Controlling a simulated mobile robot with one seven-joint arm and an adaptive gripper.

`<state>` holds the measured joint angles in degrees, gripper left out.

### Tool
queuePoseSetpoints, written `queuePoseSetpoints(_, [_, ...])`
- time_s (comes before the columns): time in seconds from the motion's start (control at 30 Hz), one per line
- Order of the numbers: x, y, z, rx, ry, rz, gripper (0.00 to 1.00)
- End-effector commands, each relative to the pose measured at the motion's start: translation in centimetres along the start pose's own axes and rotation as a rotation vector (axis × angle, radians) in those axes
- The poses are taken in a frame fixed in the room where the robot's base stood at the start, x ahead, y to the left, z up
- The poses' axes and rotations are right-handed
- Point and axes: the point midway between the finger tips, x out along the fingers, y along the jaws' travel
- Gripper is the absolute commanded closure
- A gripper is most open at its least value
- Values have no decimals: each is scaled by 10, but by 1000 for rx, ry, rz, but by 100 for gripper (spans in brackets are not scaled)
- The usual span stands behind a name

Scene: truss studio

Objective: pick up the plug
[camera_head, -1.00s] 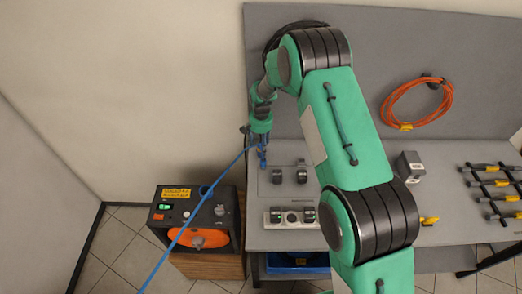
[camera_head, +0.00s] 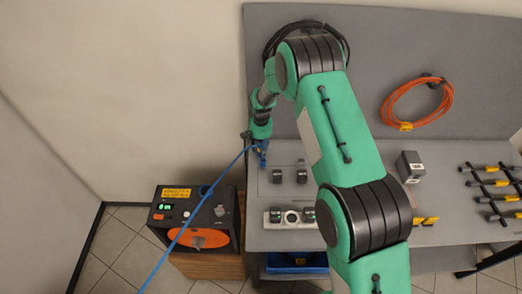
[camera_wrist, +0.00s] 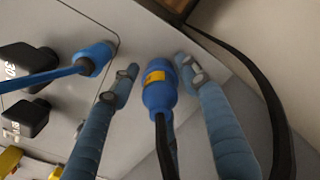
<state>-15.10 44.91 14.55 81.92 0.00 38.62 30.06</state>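In the wrist view, a blue plug (camera_wrist: 158,92) with a yellow label and a black cable sits between the two fingers of my gripper (camera_wrist: 156,75). Gaps show on both sides of it, so the gripper is open around it and does not visibly touch it. A second blue connector (camera_wrist: 96,58), on a blue cable, is left of the left finger. In the head view, my gripper (camera_head: 261,152) is over the left part of the grey bench, where the plug is too small to make out clearly.
A blue cable (camera_head: 190,218) runs taut from near my gripper to the lower left, across an orange-fronted box (camera_head: 196,236). Black breakers (camera_wrist: 25,118) stand beside the blue-cable connector. A coiled orange cable (camera_head: 384,110) and a grey box (camera_head: 409,166) are right of my arm.

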Motion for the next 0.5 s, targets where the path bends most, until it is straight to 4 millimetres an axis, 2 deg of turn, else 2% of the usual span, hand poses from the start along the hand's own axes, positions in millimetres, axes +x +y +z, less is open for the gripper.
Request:
queuePoseSetpoints(0.03, [0,0,0,0,0,0,70])
queuePoseSetpoints(0.17, [0,0,0,0,0,0,95])
queuePoseSetpoints(0.5, [-1,0,0,0,1,0,96])
